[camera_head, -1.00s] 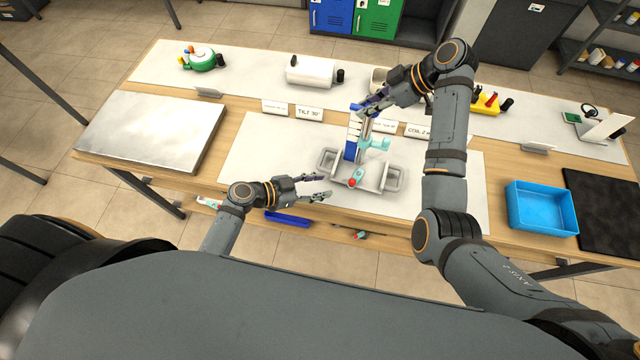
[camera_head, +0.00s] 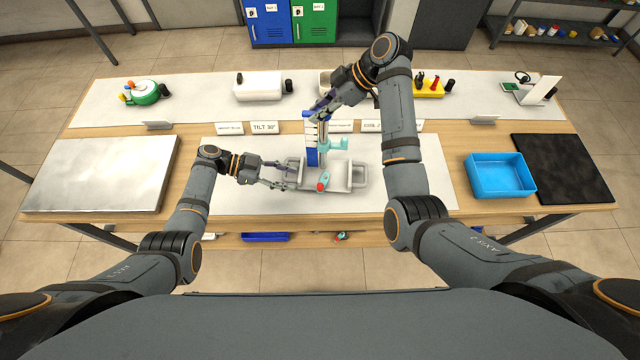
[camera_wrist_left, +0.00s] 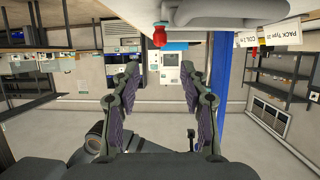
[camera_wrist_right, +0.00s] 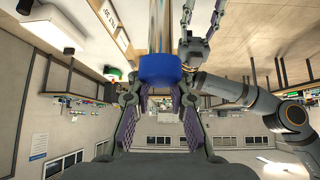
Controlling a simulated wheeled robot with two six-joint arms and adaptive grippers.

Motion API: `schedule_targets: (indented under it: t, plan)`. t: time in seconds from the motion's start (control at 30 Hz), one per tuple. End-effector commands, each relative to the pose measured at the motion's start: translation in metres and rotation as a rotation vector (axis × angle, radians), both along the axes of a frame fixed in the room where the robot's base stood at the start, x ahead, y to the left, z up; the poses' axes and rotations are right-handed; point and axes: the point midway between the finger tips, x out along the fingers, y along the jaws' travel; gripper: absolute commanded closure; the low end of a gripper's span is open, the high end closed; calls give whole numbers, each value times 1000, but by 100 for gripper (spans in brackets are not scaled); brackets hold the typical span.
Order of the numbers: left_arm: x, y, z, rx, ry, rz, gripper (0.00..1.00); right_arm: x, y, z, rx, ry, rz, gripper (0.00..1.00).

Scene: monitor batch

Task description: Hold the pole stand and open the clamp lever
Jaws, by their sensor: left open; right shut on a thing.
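A teal lever with a red tip (camera_head: 322,183) sits low at the front of the base; a red knob (camera_wrist_left: 160,36) shows in the left wrist view. My right gripper (camera_head: 317,114) is shut on the stand near the pole top; a blue collar (camera_wrist_right: 164,70) lies between its fingers in the right wrist view. My left gripper (camera_head: 279,174) is open and empty, beside the base's left handle.
Sign cards (camera_head: 265,128) stand behind the white mat (camera_head: 240,195). A metal plate (camera_head: 100,175) lies left. A blue tray (camera_head: 499,176) and a dark mat (camera_head: 565,168) lie right. The mat's front left and right parts are clear.

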Motion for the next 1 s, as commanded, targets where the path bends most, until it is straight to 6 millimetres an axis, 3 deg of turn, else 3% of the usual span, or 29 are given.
schedule_targets:
  t: [0.2, 0.43, 0.6, 0.87, 1.0]
  plan:
    - [-3, -47, -18, -3, 2, -1, 56, -1, 0, -1, 0, 2, 1, 100]
    - [-5, -86, -35, -2, 2, 2, 56, -1, 0, -1, -1, 2, 1, 100]
    - [-6, -98, -40, 1, 0, 1, 56, 0, 0, -1, -1, 2, 1, 100]
    - [-7, -99, -41, 1, 0, 1, 56, -1, 0, -1, -1, 2, 1, 100]
    - [-7, -99, -41, 1, 0, 1, 75, -1, 0, -1, -1, 2, 1, 100]
